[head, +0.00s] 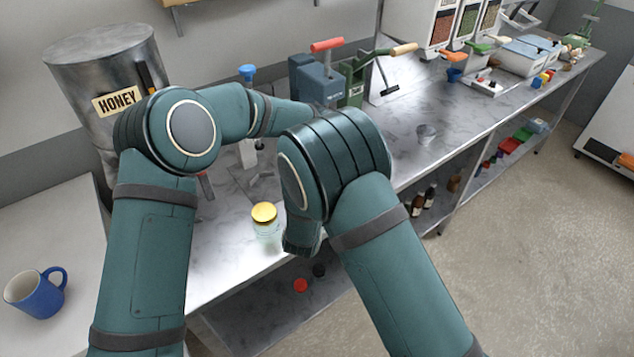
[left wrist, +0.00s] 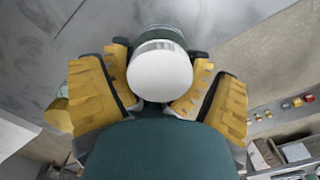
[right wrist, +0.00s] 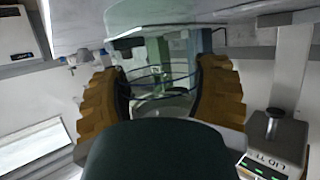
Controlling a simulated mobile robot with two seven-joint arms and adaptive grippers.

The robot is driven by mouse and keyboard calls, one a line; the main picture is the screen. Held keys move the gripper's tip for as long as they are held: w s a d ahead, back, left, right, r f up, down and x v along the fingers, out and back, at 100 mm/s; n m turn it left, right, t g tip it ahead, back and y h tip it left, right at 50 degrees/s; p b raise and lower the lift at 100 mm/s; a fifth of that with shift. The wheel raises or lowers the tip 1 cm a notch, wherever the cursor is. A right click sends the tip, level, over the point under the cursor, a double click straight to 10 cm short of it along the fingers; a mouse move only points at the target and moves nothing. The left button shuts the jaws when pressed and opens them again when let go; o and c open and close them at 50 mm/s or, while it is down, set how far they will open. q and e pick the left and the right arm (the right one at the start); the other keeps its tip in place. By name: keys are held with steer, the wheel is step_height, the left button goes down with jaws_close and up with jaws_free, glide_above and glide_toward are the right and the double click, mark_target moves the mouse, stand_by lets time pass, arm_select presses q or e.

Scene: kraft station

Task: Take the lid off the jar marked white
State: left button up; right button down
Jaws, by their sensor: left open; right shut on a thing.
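The white lid (left wrist: 160,70) fills the middle of the left wrist view, on a jar whose body is mostly hidden behind it. The fingers of my left gripper (left wrist: 158,88) are open, one on each side of the lid. In the right wrist view a clear glass jar (right wrist: 160,80) stands between the fingers of my right gripper (right wrist: 160,95), which is shut on it. Both grippers and this jar are hidden behind my arms in the head view. Another jar with a gold lid (head: 264,213) stands on the metal bench.
A large honey drum (head: 75,65) stands at the bench's left end, and a blue mug (head: 36,293) sits on a white table. Presses (head: 320,80) stand behind my arms. A small clear cup (head: 427,132) stands on open bench to the right.

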arm_select(q)
steer(key=c, duration=1.3)
steer(key=o, duration=1.3)
steer(key=shift+r, duration=2.3)
arm_select(e)
steer(key=shift+c, duration=0.3)
jaws_free()
steer(key=shift+o, duration=0.3)
steer(key=shift+s, duration=0.1)
